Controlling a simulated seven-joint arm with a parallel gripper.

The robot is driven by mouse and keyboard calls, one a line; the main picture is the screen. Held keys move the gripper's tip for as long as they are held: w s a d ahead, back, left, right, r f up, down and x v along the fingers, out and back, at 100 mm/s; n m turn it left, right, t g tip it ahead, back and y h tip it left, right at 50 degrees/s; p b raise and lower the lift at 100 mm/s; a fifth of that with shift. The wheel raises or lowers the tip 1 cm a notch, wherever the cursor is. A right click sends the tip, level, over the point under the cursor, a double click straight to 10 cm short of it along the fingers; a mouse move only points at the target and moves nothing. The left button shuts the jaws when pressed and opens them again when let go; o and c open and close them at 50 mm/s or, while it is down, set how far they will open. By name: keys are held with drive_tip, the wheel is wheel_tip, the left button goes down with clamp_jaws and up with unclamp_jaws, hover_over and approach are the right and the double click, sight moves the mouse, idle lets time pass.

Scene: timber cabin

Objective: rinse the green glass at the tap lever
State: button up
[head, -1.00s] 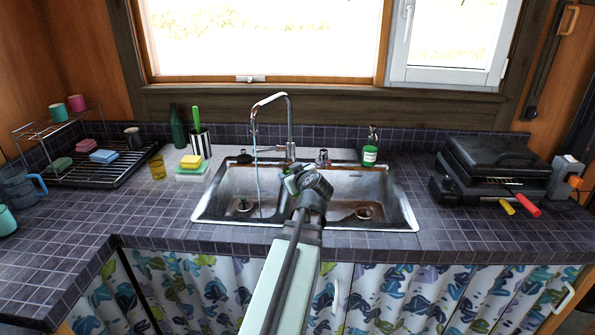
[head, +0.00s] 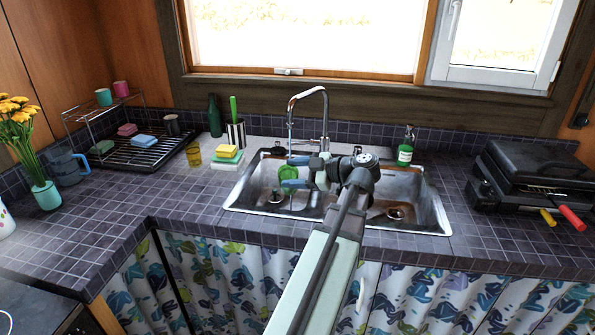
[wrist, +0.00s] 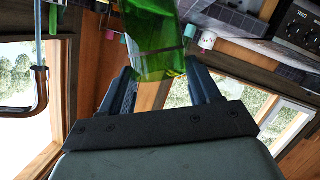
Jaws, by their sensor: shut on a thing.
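My gripper (head: 294,177) is over the left part of the sink, shut on the green glass (head: 288,171). The glass also shows between my fingers in the wrist view (wrist: 160,50), tilted in that picture. The chrome tap (head: 326,115) arches over the basin, with a short side lever (head: 307,141) near its base. A thin stream of water (head: 290,132) falls from the spout towards my gripper. In the wrist view the tap (wrist: 38,95) and its stream appear left of the glass, apart from it in that picture. I cannot tell whether water touches the glass.
The steel sink (head: 437,205) has two basins. A soap bottle (head: 405,150) stands behind it on the right. Sponges (head: 227,154), a yellow glass (head: 194,154) and a dish rack (head: 150,150) are on the left. A black grill (head: 520,170) is at the right.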

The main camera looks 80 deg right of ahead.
drive_tip(key=shift+d, duration=0.1)
drive_tip(key=w+d+f, duration=0.1)
drive_tip(key=d, duration=0.5)
drive_tip(key=w+d+f, duration=0.1)
drive_tip(key=d, duration=0.6)
drive_tip(key=shift+w+d+f, duration=0.3)
drive_tip(key=shift+w+f, duration=0.1)
idle(0.5)
